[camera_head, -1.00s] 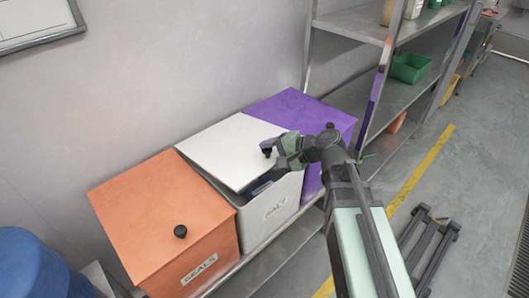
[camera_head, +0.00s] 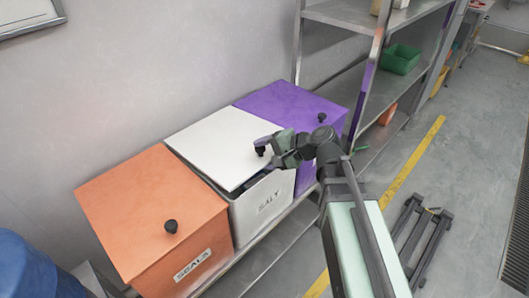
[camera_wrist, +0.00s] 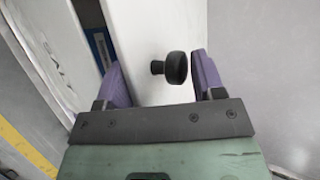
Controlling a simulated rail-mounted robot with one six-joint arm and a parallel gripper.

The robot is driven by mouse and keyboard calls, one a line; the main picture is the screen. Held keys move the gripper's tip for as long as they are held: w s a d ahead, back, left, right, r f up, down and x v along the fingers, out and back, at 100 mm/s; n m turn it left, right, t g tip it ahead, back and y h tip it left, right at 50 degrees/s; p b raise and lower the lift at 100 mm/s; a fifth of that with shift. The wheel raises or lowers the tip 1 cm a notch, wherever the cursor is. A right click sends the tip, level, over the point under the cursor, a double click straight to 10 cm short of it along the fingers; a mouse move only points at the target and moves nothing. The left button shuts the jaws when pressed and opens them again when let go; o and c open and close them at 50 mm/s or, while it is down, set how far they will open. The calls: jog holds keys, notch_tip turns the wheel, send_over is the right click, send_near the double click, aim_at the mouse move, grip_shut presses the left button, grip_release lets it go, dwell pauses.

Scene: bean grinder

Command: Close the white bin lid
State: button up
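The white bin (camera_head: 262,207) stands between an orange and a purple bin. Its white lid (camera_head: 215,143) is tilted slightly up at the front, with a narrow dark gap above the bin's front wall. The lid's black knob (camera_head: 260,151) is near its front right. My gripper (camera_head: 271,150) is at the knob. In the wrist view, my gripper (camera_wrist: 160,78) has its two purple fingers apart, with the black knob (camera_wrist: 177,68) between them and gaps on both sides. The lid (camera_wrist: 140,35) lies behind the knob there, and something blue (camera_wrist: 100,45) shows inside the bin.
The orange bin (camera_head: 150,205) and the purple bin (camera_head: 300,105) flank the white one, both with lids down. A metal shelf rack (camera_head: 370,75) stands to the right. A blue round container (camera_head: 35,265) is at lower left.

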jog(key=p+v, duration=0.4)
jog(key=v, duration=0.6)
jog(key=shift+d, duration=0.2)
jog(key=shift+s+r, duration=0.1)
notch_tip(320, 180, down, 4)
jog(key=s+d+n+g+h+p, duration=0.2)
jog(key=s+d+n+h, duration=0.1)
jog(key=h, duration=0.1)
jog(key=s+r+n+g+h+p, duration=0.2)
jog(key=s+r+n+h+p, duration=0.1)
jog(key=h+p, duration=0.4)
jog(key=shift+s+d+r+n+g+p, duration=0.25)
jog(key=shift+s+r+n+g+p, duration=0.2)
jog(key=shift+r+p, duration=0.5)
